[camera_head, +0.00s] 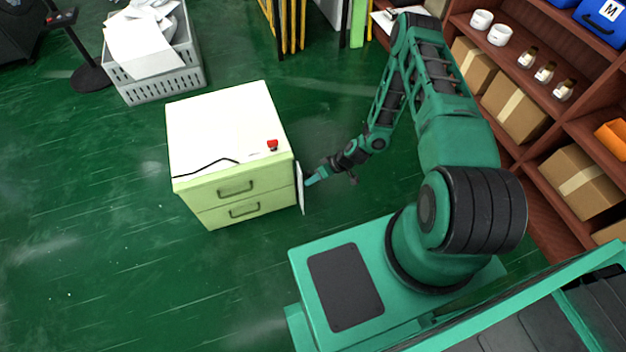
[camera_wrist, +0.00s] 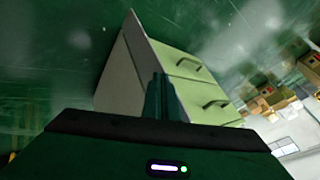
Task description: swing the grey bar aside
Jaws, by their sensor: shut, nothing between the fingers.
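A pale grey upright bar or thin panel (camera_head: 300,188) stands at the front right edge of a pale green two-drawer cabinet (camera_head: 235,205). In the wrist view a pale strip, seemingly this bar (camera_wrist: 138,48), runs along the cabinet's corner beside the drawer fronts (camera_wrist: 190,72). My gripper (camera_head: 310,181) is at the bar's right side, close to it. In the wrist view its fingers (camera_wrist: 161,82) are together and empty, in front of the bar and cabinet. I cannot tell whether they touch the bar. Both drawers look closed.
A red button (camera_head: 272,145) and a black cable (camera_head: 207,164) lie on the cabinet top. A grey crate of papers (camera_head: 155,88) stands behind left. A brown shelf (camera_head: 545,125) with boxes stands at the right. Green floor (camera_head: 120,270) is clear in front and left.

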